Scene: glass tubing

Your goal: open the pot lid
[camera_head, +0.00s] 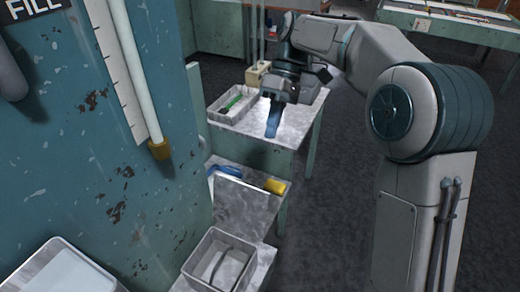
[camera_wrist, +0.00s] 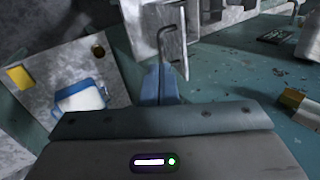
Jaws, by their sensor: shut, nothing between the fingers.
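I cannot clearly make out a pot lid. A white container with a blue rim (camera_wrist: 80,100) sits on a grey bench in the wrist view; whether it is the pot, and whether it has a lid, I cannot tell. A blue thing (camera_head: 225,170) on the lower bench in the head view may be the same container, partly hidden. My gripper (camera_head: 272,130) points down in front of the upper bench in the head view. Its blue fingers (camera_wrist: 160,84) are together and empty in the wrist view, to the right of the container and apart from it.
A yellow block (camera_head: 275,186) lies on the lower bench. A tray with a green thing (camera_head: 232,104) stands on the upper bench (camera_head: 285,130). An open grey bin (camera_head: 222,262) is at the front. A worn teal panel (camera_head: 100,150) fills the left. A bent metal rod (camera_wrist: 160,45) stands beyond my fingers.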

